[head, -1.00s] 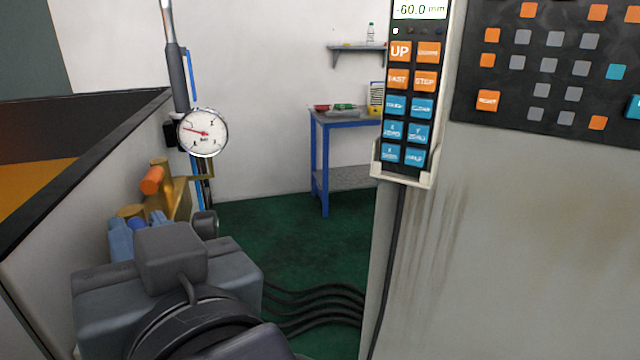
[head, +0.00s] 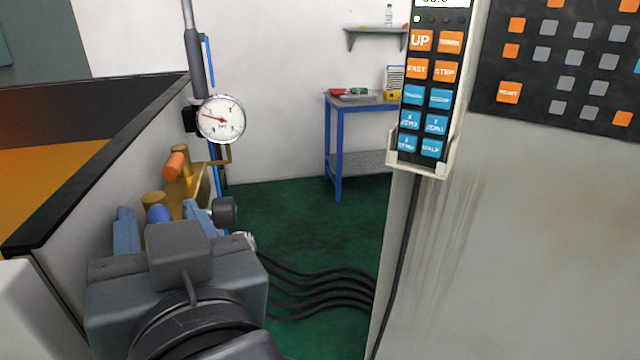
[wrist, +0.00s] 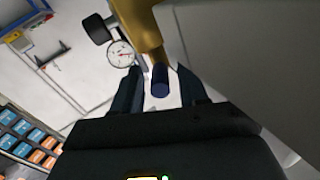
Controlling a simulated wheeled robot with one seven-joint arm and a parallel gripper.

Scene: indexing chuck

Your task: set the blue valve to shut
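The blue valve handle (head: 158,214) is a short rounded lever on the brass valve body (head: 190,188), at the left in the head view. It also shows in the wrist view (wrist: 160,82), pointing toward my palm. My gripper (head: 157,208) is open, with one finger on each side of the blue handle. In the wrist view my gripper (wrist: 160,72) shows gaps between the handle and both fingers. The orange handle (head: 174,165) sticks out from the same brass pipework, just above. My gripper body hides part of the lower pipework.
A round gauge (head: 221,120) hangs close behind the valves, near a dark round knob (head: 224,212). A grey wall with a black rim (head: 100,160) stands at left. A grey cabinet with a button pendant (head: 428,90) fills the right. Black hoses (head: 320,290) cross the green floor.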

